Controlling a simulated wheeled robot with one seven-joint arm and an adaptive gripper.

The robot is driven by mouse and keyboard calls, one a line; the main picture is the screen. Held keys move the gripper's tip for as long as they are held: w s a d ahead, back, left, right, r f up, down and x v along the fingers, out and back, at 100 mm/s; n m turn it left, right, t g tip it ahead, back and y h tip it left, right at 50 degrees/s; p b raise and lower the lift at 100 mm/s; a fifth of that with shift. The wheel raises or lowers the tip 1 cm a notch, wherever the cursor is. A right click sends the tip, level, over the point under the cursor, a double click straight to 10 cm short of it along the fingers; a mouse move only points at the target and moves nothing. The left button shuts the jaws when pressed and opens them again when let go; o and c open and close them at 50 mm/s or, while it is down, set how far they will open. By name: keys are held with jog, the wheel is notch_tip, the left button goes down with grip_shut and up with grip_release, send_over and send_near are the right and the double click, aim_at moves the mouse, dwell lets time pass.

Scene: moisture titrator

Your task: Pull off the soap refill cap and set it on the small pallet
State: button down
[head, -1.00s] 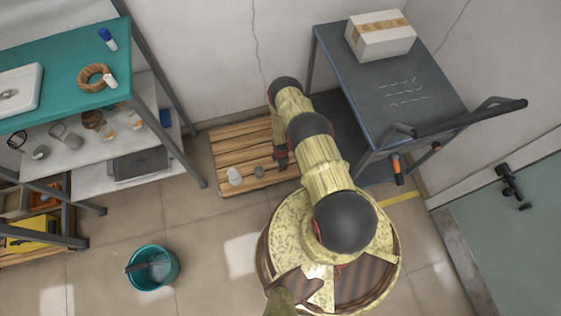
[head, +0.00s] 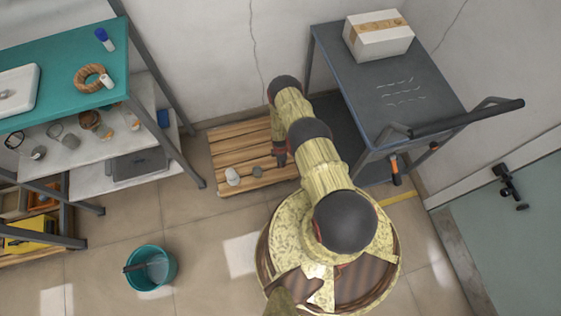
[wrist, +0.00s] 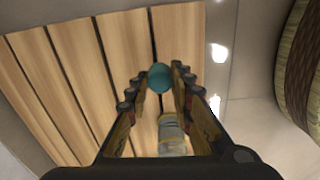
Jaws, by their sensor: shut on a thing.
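My gripper (wrist: 160,75) points down over the wooden pallet in the wrist view. Its fingers are shut on a round teal cap (wrist: 159,77) at the fingertips. A pale, translucent bottle (wrist: 172,135) stands beneath, partly behind the gripper body; it looks apart from the cap. In the head view my gripper (head: 281,153) is over the right part of the small pallet (head: 235,142), its fingertips hard to make out. The white bottle (head: 232,176) stands near the pallet's front edge. A small grey-green round thing (head: 258,171) shows just right of it; I cannot tell whether it is the cap.
A grey cart (head: 395,90) with a white box (head: 378,36) stands right of the pallet. A shelf unit with a teal top (head: 60,62) stands at the left. A teal bucket (head: 152,267) is on the floor at the lower left. Bare planks lie at the pallet's left and back.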

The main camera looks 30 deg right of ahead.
jog(key=shift+f+b, duration=0.15)
jog(key=shift+b, duration=0.25)
notch_tip(320, 180, down, 2)
jog(key=shift+b, duration=0.6)
jog(key=shift+f, duration=0.75)
jog(key=shift+f, duration=0.6)
dwell(0.9)
jog(key=c, duration=1.6)
grip_release()
jog(key=shift+o, duration=0.6)
jog(key=shift+r, duration=0.2)
jog(key=shift+r+p, duration=2.45)
jog(key=shift+r, duration=1.4)
